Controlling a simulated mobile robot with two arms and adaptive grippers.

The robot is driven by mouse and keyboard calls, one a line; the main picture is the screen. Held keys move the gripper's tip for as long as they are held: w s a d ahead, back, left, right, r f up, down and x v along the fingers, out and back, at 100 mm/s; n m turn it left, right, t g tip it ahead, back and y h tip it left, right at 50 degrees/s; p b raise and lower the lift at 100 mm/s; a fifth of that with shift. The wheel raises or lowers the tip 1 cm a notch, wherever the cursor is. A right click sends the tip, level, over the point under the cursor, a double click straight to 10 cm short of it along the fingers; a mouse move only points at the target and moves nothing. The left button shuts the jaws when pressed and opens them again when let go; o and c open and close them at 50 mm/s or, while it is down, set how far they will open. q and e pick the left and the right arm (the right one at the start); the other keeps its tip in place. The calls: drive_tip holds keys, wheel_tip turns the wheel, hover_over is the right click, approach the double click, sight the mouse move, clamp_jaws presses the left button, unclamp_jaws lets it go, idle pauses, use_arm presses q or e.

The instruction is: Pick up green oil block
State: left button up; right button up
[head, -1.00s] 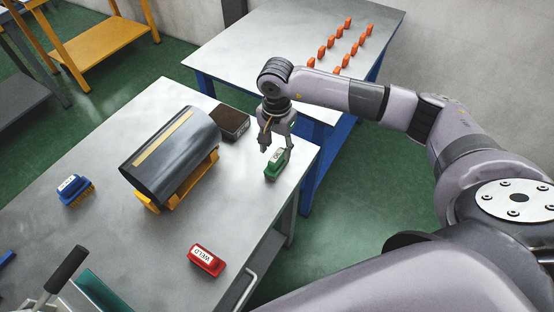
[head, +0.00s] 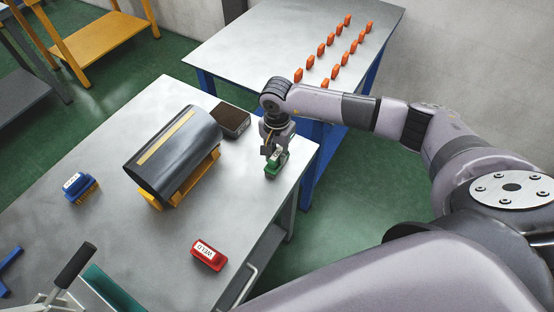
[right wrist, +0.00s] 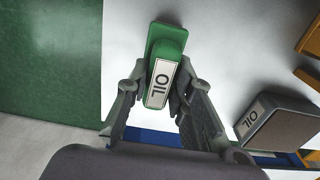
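The green oil block (head: 274,168) stands near the right corner of the grey table. In the right wrist view the green oil block (right wrist: 163,75) has a white label reading OIL. My right gripper (head: 276,150) is over the block, pointing down. In the right wrist view the right gripper (right wrist: 160,85) has one finger on each side of the block's upper part. The fingers are spread and close to its sides; a firm grip does not show. My left gripper is not in view.
A dark cylinder (head: 172,155) rests on a yellow stand. A back table (head: 250,45) holds several orange pieces.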

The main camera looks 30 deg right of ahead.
sight(277, 153)
clamp_jaws()
wheel_tip(277, 153, up, 20)
drive_tip(key=b, duration=0.5)
drive_tip(key=shift+b, duration=0.3)
drive_tip(key=shift+o, duration=0.6)
unclamp_jaws()
clamp_jaws()
